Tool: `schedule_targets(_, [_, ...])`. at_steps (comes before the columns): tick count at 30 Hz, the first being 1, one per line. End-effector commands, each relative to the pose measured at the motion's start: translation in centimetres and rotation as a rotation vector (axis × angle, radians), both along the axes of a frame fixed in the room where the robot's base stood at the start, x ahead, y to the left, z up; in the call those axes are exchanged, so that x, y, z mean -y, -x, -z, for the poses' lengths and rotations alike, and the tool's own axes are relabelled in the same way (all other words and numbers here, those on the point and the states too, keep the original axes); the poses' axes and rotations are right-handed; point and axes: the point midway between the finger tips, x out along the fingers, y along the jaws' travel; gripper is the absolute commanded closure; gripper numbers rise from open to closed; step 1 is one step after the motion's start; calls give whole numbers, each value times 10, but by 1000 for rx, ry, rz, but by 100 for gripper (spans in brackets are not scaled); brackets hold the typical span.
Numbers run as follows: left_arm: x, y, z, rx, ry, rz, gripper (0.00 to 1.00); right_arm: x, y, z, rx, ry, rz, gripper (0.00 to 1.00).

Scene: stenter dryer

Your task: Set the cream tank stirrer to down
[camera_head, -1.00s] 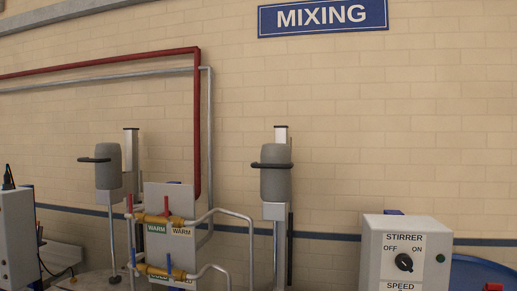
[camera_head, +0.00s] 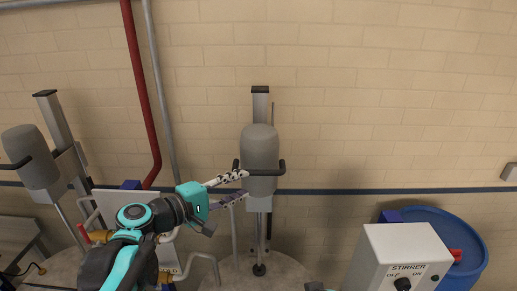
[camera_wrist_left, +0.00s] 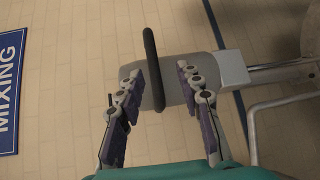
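A grey stirrer head (camera_head: 260,147) with a black handle bar (camera_head: 281,168) sits on an upright metal post in the middle of the head view. Its shaft ends in a small dark foot (camera_head: 259,269) at the pale round tank top (camera_head: 285,271). No label shows which tank is the cream one. My left gripper (camera_head: 246,185) reaches in from the left, open, at the handle's left side. In the left wrist view the handle bar (camera_wrist_left: 152,70) lies between the open fingers, with a gap on both sides. My right gripper is not clearly in view.
A second grey stirrer (camera_head: 32,157) stands at the left. Red and grey pipes (camera_head: 141,90) run down behind my left arm. A white control box (camera_head: 400,250) marked STIRRER and a blue drum (camera_head: 470,245) stand at the right.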

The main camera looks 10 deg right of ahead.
Motion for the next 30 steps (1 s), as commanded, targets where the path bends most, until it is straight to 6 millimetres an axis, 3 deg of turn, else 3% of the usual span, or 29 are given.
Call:
schedule_targets(3, [5, -5, -10, -5, 23, 1, 64, 0, 0, -7, 0, 0, 0, 60])
schedule_targets(16, [58, -39, -1, -5, 23, 1, 64, 0, 0, -18, 0, 0, 0, 60])
schedule_targets(28, [66, -45, 2, -5, 23, -1, 64, 0, 0, -20, 0, 0, 0, 60])
schedule_targets(30, [66, -45, 2, -5, 23, -1, 80, 0, 0, -20, 0, 0, 0, 60])
